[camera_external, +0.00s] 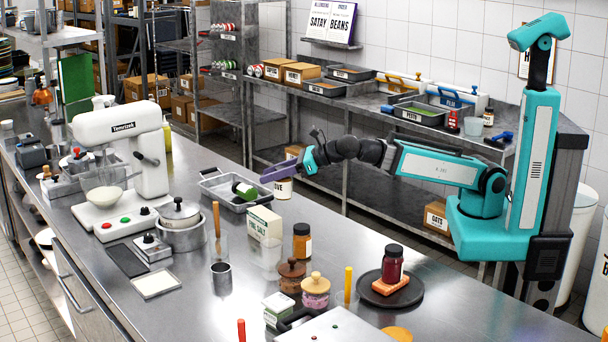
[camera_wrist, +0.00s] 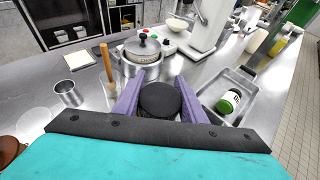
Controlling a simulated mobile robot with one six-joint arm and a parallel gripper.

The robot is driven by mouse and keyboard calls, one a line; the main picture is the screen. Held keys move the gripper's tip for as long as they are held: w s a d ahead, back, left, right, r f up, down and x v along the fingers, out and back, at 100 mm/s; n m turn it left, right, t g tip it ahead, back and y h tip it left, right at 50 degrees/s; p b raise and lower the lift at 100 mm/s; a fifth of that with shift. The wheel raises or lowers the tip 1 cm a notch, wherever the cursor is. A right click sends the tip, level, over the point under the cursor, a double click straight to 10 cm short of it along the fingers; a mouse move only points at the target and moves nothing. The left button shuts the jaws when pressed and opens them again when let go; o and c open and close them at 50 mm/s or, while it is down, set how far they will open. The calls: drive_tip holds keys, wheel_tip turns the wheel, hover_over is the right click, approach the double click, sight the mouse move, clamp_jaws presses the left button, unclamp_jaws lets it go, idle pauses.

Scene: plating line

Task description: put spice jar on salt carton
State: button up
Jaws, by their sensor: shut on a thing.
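My gripper (camera_wrist: 158,88) has its purple fingers shut on a round jar with a black lid (camera_wrist: 160,101), seen from above in the wrist view. In the external view my gripper (camera_external: 278,173) is up above the counter, and a pale labelled body (camera_external: 283,189) shows just below the fingers; I cannot tell for certain that it is the held jar. The salt carton (camera_external: 265,224), white and green with "FINE SALT" on it, stands upright on the counter, below and left of my gripper. Its top looks bare. I cannot make it out in the wrist view.
A grey tray (camera_external: 213,187) with a green bottle (camera_wrist: 229,102) lies behind the carton. A metal cup (camera_external: 221,279), an orange jar (camera_external: 302,242) and a lidded pot (camera_external: 180,236) stand around it. A dark red jar (camera_external: 392,263) stands on an orange block at the right.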

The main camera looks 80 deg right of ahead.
drive_tip(key=shift+w+a+r+p, duration=0.15)
drive_tip(key=shift+w+p, duration=0.25)
drive_tip(key=shift+p, duration=2.35)
drive_tip(key=p, duration=0.4)
drive_tip(key=shift+w+a, duration=0.1)
drive_tip(key=shift+w, duration=0.05)
drive_tip(key=w, duration=0.1)
drive_tip(key=w+a, duration=0.1)
drive_tip(key=w, duration=0.1)
drive_tip(key=w+f+p, duration=0.1)
drive_tip(key=w, duration=0.1)
drive_tip(key=shift+a, duration=0.2)
drive_tip(key=shift+f, duration=0.15)
drive_tip(key=shift+f+p, duration=0.6)
drive_tip(key=shift+f, duration=1)
drive_tip(key=shift+f, duration=0.15)
drive_tip(key=o, duration=1.2)
drive_tip(key=shift+o, duration=0.2)
